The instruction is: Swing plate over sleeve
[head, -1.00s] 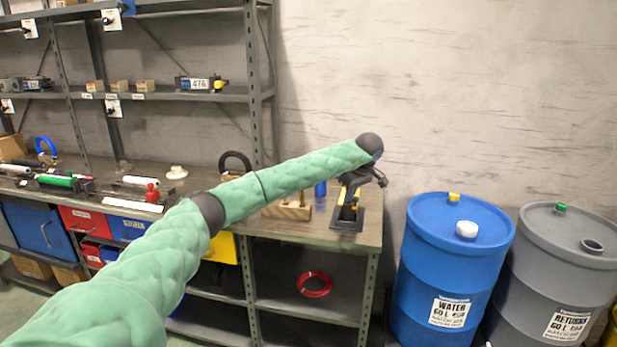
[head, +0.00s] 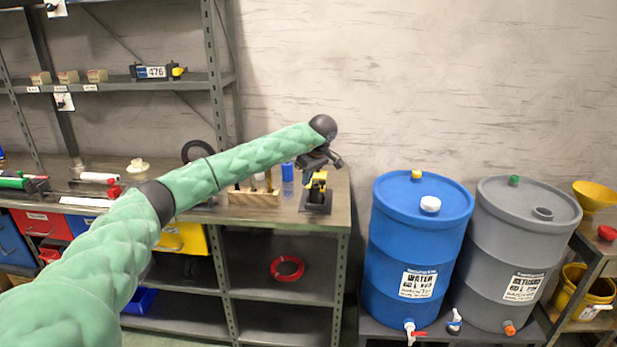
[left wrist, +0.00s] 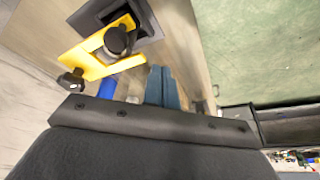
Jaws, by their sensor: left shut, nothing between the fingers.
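A yellow plate (head: 317,182) with a forked outline sits on a dark square base (head: 316,208) at the right end of the workbench. In the left wrist view the yellow plate (left wrist: 105,52) carries a black knob at its middle and another at its end. A blue cylinder (head: 287,172) stands just left of it and shows partly in the left wrist view (left wrist: 107,88). I cannot tell which part is the sleeve. My left gripper (head: 322,160) is above the plate; its blue-grey fingers (left wrist: 163,86) are together and empty, beside the plate and apart from it. My right gripper is not in view.
A wooden block (head: 253,196) with upright tools stands left of the base. A shelf post (head: 218,100) rises behind my forearm.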

